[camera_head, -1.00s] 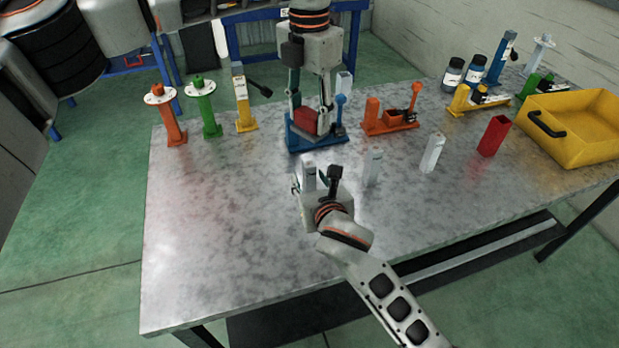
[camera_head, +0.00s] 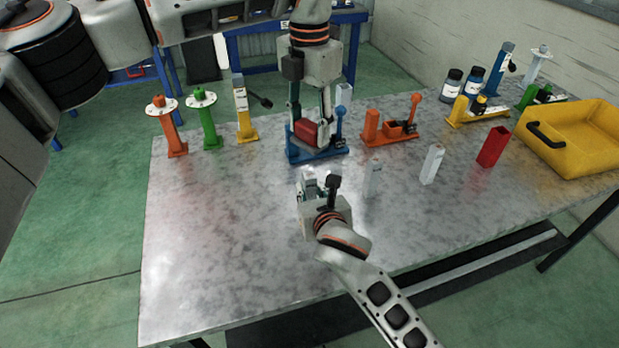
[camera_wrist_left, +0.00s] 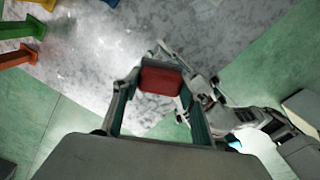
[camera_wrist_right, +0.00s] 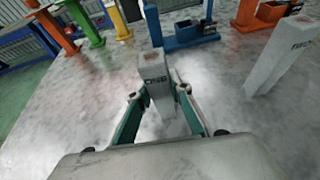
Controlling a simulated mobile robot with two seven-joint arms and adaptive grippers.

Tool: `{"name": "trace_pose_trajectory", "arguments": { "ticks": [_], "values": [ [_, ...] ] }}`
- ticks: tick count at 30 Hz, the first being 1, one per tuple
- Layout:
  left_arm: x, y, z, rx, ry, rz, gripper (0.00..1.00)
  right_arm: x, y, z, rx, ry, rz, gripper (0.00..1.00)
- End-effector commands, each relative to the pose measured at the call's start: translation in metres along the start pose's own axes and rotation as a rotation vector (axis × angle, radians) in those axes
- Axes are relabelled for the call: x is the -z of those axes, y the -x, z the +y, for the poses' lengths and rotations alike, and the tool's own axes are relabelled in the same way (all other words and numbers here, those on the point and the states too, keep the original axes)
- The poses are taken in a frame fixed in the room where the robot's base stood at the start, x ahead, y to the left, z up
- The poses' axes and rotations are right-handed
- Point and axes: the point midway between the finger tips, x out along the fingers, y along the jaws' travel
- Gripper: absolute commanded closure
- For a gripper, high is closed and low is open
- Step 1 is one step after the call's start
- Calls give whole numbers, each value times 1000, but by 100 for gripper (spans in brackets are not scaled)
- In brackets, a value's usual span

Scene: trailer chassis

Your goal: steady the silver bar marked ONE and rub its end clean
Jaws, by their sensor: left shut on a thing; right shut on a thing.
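The silver bar marked ONE (camera_wrist_right: 155,66) stands upright between the fingers of my right gripper (camera_wrist_right: 160,108), which is shut on it below its top end. In the head view the right gripper (camera_head: 318,182) is low over the table's middle and partly hides the bar. My left gripper (camera_head: 308,138) is shut on a red block (camera_head: 305,132), farther back and apart from the bar. The red block also fills the jaws in the left wrist view (camera_wrist_left: 160,79).
Two more silver bars (camera_head: 373,178) (camera_head: 432,163) stand to the right, then a red holder (camera_head: 494,147) and a yellow crate (camera_head: 560,150). A blue fixture (camera_head: 300,155) and an orange one (camera_head: 385,136) stand behind. The front left of the metal table (camera_head: 210,260) is clear.

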Motion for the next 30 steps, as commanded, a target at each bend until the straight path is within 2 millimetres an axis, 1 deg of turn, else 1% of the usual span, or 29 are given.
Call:
{"name": "trace_pose_trajectory", "arguments": {
  "ticks": [6,8,14,30],
  "values": [
    [15,-8,11,-1,2,0,82,0,0,0,0,0,1,100],
    [17,-10,11,-1,0,0,82,0,0,0,0,0,1,100],
    [17,-19,11,1,0,1,82,1,0,0,0,0,1,100],
    [17,-67,11,2,0,1,82,1,0,0,0,0,1,100]
  ]
}}
